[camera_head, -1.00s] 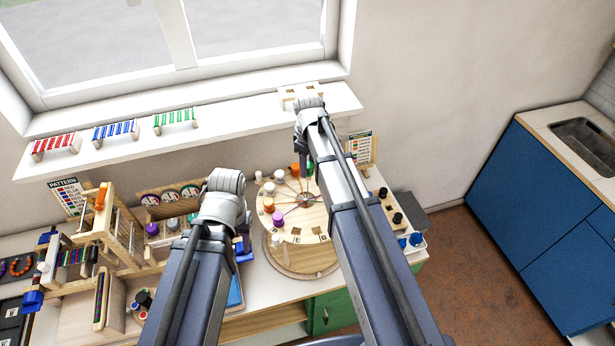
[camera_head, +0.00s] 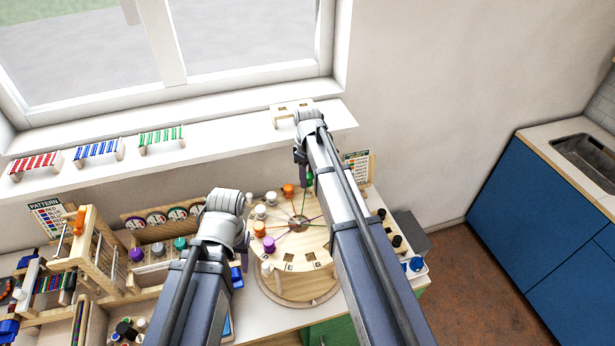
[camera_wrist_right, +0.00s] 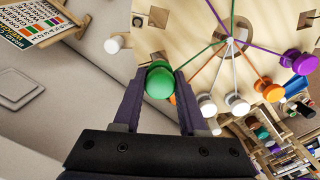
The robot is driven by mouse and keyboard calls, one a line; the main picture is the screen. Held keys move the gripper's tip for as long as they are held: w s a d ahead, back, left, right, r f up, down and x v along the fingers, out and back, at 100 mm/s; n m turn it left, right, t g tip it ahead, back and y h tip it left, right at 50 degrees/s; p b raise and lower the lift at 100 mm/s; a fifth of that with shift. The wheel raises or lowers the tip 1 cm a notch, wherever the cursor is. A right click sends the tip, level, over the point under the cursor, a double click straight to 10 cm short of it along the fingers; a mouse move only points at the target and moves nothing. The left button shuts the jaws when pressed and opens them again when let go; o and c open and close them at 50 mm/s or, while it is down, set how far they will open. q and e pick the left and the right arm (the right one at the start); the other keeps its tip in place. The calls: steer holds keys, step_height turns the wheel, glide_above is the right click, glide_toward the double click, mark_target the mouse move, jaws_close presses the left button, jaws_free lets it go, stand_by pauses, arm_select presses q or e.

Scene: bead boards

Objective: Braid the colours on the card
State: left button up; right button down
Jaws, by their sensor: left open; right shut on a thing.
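The round wooden braiding disc (camera_head: 300,238) stands on the bench with coloured threads meeting at its centre hole. My right gripper (camera_wrist_right: 158,84) is shut on a green bobbin (camera_wrist_right: 159,80) near the disc's edge; its green thread runs to the centre. The green bobbin (camera_head: 309,179) also shows in the head view. Purple (camera_head: 269,243), orange (camera_head: 259,229) and white (camera_head: 261,211) bobbins sit around the disc's left side. A card with coloured words (camera_head: 357,168) stands behind the disc. My left gripper (camera_head: 242,248) is left of the disc, its fingers mostly hidden by the arm.
The windowsill (camera_head: 215,148) holds red, blue and green striped racks. A wooden loom (camera_head: 85,250) and a pattern card (camera_head: 47,217) stand at the left. Open floor lies beyond, before blue cabinets (camera_head: 540,220).

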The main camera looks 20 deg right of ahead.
steer(key=shift+f+b, duration=0.45)
steer(key=shift+f, duration=0.4)
steer(key=shift+r, duration=0.1)
steer(key=shift+f+b, duration=0.3)
steer(key=shift+f, duration=0.1)
steer(key=shift+f+b, duration=0.45)
steer(key=shift+b, duration=0.05)
steer(key=shift+f, duration=0.1)
steer(key=shift+f+b, duration=0.85)
steer(key=shift+b, duration=0.1)
